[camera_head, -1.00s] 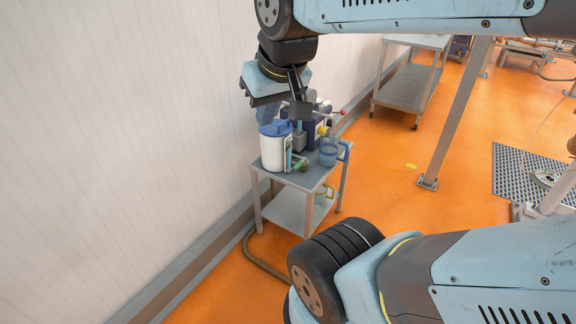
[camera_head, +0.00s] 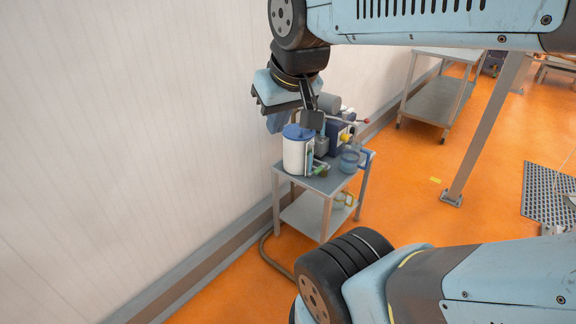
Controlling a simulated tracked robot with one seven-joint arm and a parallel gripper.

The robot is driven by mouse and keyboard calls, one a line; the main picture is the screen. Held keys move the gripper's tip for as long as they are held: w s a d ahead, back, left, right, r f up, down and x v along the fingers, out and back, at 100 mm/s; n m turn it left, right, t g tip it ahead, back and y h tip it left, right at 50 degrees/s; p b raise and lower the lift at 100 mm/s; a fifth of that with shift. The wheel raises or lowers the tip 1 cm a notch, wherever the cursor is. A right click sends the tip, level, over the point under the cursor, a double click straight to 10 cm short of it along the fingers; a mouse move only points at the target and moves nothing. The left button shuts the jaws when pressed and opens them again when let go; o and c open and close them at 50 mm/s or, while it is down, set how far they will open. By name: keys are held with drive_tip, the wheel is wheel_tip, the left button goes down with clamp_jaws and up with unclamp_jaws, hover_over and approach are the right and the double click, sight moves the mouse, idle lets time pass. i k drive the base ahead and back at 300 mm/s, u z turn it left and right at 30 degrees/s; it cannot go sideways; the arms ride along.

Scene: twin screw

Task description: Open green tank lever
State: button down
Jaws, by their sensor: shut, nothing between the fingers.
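A white tank with a blue lid (camera_head: 298,150) stands on a small grey two-shelf cart near the wall. A small green part (camera_head: 320,169) shows at the tank's lower right front; I cannot tell its lever's position at this size. My gripper (camera_head: 311,120) hangs from the wrist just above and behind the tank's lid, pointing down. Its fingers look dark and close together, with nothing seen in them. I cannot tell whether it touches anything behind the tank.
The wall is close on the left. Orange floor (camera_head: 430,215) is open at right.

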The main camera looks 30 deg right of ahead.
sight(323, 167)
drive_tip(key=i, duration=0.9)
drive_tip(key=z, duration=0.05)
